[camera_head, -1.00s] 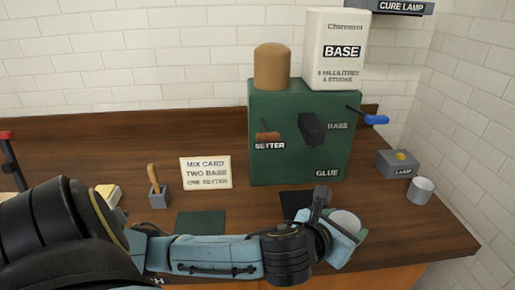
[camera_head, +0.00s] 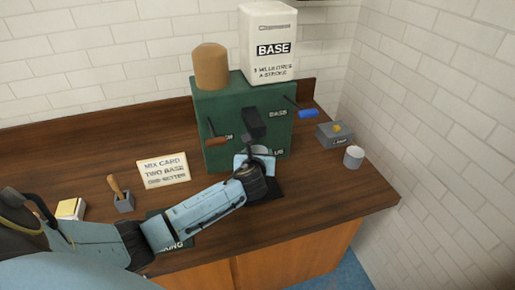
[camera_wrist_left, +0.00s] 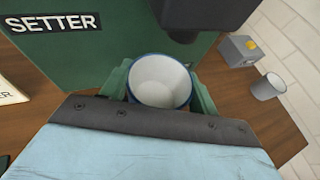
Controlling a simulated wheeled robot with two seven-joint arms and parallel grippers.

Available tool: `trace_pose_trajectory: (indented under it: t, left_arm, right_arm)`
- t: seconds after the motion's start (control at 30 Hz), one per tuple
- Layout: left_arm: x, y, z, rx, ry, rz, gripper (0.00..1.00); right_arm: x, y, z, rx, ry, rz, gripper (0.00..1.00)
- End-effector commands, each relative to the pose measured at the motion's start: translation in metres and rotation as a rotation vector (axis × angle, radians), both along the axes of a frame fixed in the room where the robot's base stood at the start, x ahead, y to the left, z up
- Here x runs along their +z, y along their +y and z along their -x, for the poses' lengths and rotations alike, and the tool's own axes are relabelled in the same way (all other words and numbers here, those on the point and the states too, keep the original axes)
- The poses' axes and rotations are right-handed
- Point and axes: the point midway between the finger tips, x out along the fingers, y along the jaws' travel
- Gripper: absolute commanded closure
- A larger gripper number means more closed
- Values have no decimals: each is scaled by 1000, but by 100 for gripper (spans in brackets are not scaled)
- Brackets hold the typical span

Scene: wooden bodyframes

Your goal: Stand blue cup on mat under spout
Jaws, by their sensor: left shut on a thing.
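My left gripper (camera_head: 258,166) is shut on the blue cup (camera_wrist_left: 160,81), with a finger on either side of it in the left wrist view. The cup has a blue rim, a white inside and an upright, open mouth. It shows small and partly covered in the head view (camera_head: 264,152). The black spout (camera_head: 253,123) juts from the green dispenser just above and behind the cup. In the left wrist view the spout (camera_wrist_left: 200,14) is close beyond the rim. The black mat (camera_head: 270,188) lies below the gripper. The cup's base is hidden, so contact with the mat cannot be told.
The green dispenser (camera_head: 213,160) has a brown-handled lever (camera_head: 216,141) and a blue-handled lever (camera_head: 307,113). A grey lamp box (camera_head: 334,134) and a pale cup (camera_head: 354,157) stand to the right. A mix card (camera_head: 163,171) and a grey holder (camera_head: 123,202) stand left.

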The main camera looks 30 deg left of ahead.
Motion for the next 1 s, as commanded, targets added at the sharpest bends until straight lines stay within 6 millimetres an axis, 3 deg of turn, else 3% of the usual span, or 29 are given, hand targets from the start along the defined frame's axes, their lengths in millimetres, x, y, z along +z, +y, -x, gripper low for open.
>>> trace_pose_trajectory:
  t: [0.73,1.0]
  left_arm:
    - [-54,-1,0,-2,0,1,66]
    - [-75,0,0,-1,1,-2,66]
  right_arm:
    - [-65,0,-4,0,-6,0,64]
    - [-70,0,-4,0,-6,0,64]
